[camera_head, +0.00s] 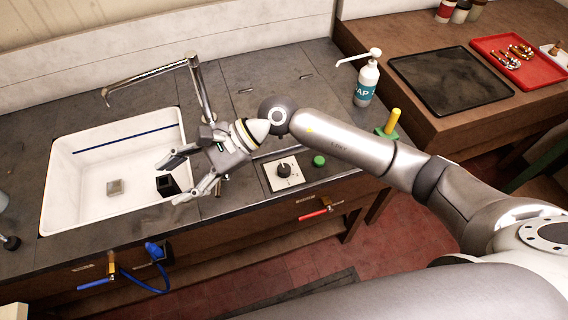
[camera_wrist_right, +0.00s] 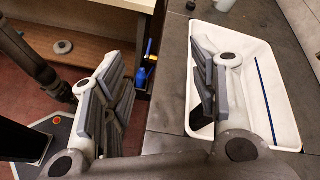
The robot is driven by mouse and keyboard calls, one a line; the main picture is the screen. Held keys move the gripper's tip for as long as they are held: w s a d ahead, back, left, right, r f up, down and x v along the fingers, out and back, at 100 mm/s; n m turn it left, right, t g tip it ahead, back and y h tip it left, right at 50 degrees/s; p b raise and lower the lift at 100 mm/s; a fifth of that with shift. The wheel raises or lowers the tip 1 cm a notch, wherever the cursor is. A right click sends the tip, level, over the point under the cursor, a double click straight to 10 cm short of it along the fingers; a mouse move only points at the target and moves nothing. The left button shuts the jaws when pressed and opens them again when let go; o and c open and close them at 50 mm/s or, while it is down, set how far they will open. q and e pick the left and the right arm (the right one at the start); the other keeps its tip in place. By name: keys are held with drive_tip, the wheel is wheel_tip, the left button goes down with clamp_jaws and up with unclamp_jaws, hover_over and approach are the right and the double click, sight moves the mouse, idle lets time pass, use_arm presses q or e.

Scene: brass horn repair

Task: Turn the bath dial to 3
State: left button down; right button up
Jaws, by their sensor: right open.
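The bath dial (camera_head: 284,170) is a dark round knob on a pale square plate, set in the dark worktop right of the sink. Its markings are too small to read, so I cannot tell where it points. My right gripper (camera_head: 173,182) is open and empty, its fingers spread over the right part of the sink, to the left of the dial and apart from it. In the right wrist view the two fingers of this gripper (camera_wrist_right: 155,85) stand wide apart, and the dial does not show there. My left gripper is not in view.
The white sink (camera_head: 62,172) has a chrome tap (camera_head: 200,90) behind it. A green button (camera_head: 319,160) sits right of the dial. A soap bottle (camera_head: 367,82) and a yellow peg on a green base (camera_head: 393,121) stand farther right. Red (camera_head: 314,214) and blue (camera_head: 91,285) valve handles show on the front.

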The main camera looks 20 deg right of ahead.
drive_tip(key=w+d+f+n+h, duration=0.4)
drive_tip(key=d+f+h, duration=0.25)
drive_tip(key=d, duration=0.25)
drive_tip(key=n+t+h, duration=0.1)
drive_tip(key=n+h, duration=0.1)
drive_tip(key=h, duration=0.5)
hover_over(284, 167)
drive_tip(key=f, duration=0.1)
wheel_tip(284, 167, down, 9)
drive_tip(key=p, duration=0.4)
drive_tip(key=shift+s+f, duration=0.1)
drive_tip(key=shift+f, duration=0.75)
